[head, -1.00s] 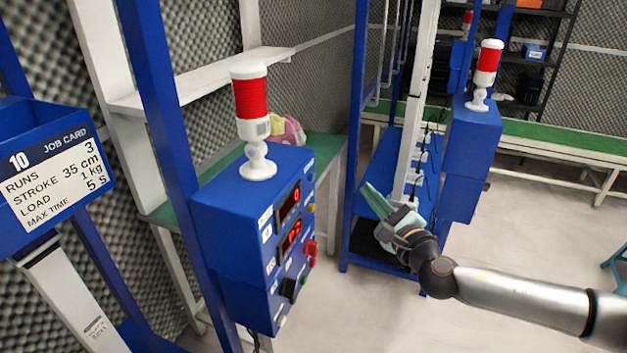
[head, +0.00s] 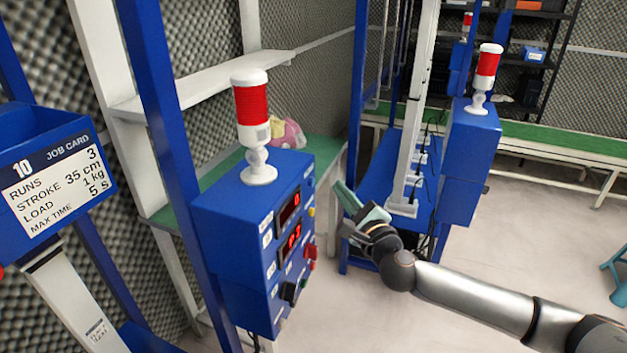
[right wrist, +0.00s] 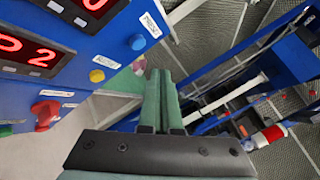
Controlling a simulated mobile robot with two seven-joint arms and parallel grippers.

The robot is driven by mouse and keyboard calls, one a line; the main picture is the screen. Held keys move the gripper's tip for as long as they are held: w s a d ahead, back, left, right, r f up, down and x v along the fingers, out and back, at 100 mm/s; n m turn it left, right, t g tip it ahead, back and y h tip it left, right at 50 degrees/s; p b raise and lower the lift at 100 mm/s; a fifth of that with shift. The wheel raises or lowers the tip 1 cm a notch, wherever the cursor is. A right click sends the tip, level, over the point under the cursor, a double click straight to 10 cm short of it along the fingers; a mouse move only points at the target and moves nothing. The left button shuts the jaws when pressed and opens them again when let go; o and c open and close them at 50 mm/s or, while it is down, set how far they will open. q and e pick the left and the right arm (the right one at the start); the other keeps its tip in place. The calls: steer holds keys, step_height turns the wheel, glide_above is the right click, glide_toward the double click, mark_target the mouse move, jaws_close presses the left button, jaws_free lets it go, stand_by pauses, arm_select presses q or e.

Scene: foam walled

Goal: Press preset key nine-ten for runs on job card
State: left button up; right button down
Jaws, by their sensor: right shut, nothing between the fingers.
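The job card (head: 55,182) on a blue holder at the left reads 10, runs 3, stroke 35 cm, load 1 kg, max time 5 s. The blue control box (head: 232,225) stands in the middle, with two red displays (head: 290,225) on its face. The lower display (right wrist: 28,55) reads P2 in the right wrist view. A blue button (right wrist: 137,42), a yellow button (right wrist: 97,76) and a red knob (right wrist: 45,113) also show there. My right gripper (head: 340,187) is shut and empty, its green fingers apart from the box, to its right. My left gripper is out of view.
A red and white signal lamp (head: 252,115) stands on the box. A blue post (head: 165,130) rises just left of the box. Another blue box (head: 470,150) with a lamp stands behind at the right. Open floor (head: 500,245) lies to the right.

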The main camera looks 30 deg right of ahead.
mark_target(311, 182)
steer(key=shift+w+a+p, duration=0.4)
steer(key=shift+w+a, duration=0.5)
steer(key=shift+w, duration=0.15)
stand_by(1.4)
steer(key=shift+w+a+p, duration=0.3)
steer(key=shift+w+a, duration=0.25)
steer(key=shift+w, duration=0.1)
stand_by(0.7)
stand_by(0.4)
steer(key=shift+s+d+p, duration=0.45)
steer(key=shift+s+d, duration=0.1)
steer(key=shift+s, duration=0.15)
